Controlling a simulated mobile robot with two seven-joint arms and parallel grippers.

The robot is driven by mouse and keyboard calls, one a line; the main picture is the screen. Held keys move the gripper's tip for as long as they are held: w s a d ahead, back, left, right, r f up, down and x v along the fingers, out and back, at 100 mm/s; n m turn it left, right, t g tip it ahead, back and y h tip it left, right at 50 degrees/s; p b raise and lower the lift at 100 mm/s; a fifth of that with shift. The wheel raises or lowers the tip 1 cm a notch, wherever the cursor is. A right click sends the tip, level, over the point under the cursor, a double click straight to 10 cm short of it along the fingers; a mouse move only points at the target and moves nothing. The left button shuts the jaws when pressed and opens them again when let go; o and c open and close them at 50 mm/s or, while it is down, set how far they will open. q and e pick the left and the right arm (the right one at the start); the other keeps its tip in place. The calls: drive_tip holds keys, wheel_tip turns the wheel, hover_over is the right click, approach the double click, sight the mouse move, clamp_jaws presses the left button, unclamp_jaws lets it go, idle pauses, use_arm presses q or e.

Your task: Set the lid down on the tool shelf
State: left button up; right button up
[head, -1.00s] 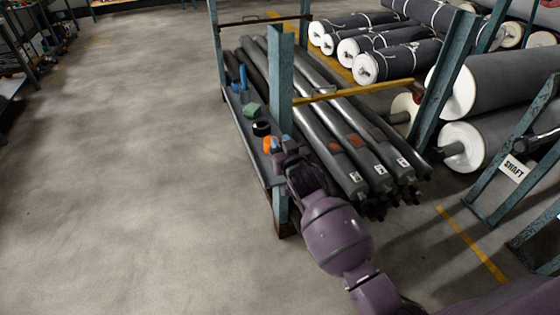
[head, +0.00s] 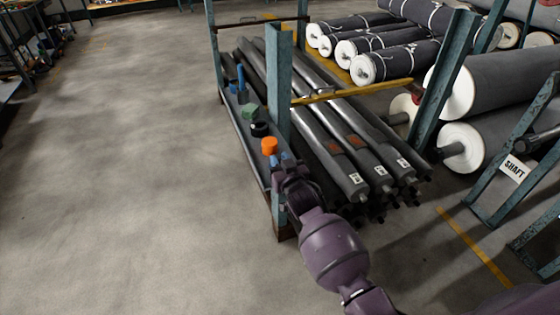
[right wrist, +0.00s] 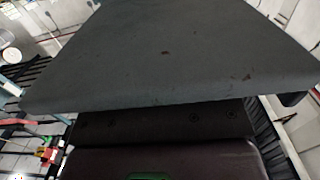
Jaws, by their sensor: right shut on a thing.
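My right gripper (head: 281,160) is at the near end of the tool shelf (head: 245,138), beside the rack's front post. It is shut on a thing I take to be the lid. The fingers and wrist hide that thing in the head view, so its shape cannot be made out. On the shelf, just beyond the fingertips, stands an orange round piece (head: 269,145). In the right wrist view a large grey plate-like surface (right wrist: 170,55) fills the upper middle, close to the camera; I cannot tell which part it is. My left gripper is not in view.
A black round piece (head: 260,129), a green piece (head: 250,112) and a blue upright piece (head: 240,80) stand farther along the shelf. The teal post (head: 279,85) rises close to my gripper. Grey rolls (head: 345,150) lie to the right. The floor on the left is clear.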

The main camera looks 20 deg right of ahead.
drive_tip(key=o, duration=0.9)
drive_tip(key=shift+f, duration=0.1)
drive_tip(key=shift+r, duration=0.25)
drive_tip(key=s+p, duration=0.2)
drive_tip(key=s, duration=1)
drive_tip(key=s+d+f+g, duration=0.2)
drive_tip(key=s+f, duration=0.1)
drive_tip(key=s, duration=0.5)
drive_tip(key=s+d+f+g, duration=0.2)
drive_tip(key=s+f, duration=0.2)
drive_tip(key=s, duration=0.4)
drive_tip(key=s+d+f+g, duration=0.2)
drive_tip(key=s+d+f, duration=0.1)
drive_tip(key=s, duration=0.5)
drive_tip(key=shift+s+f+n+h, duration=0.15)
drive_tip(key=shift+s+n+h, duration=0.15)
drive_tip(key=shift+s, duration=0.1)
drive_tip(key=shift+d, duration=0.1)
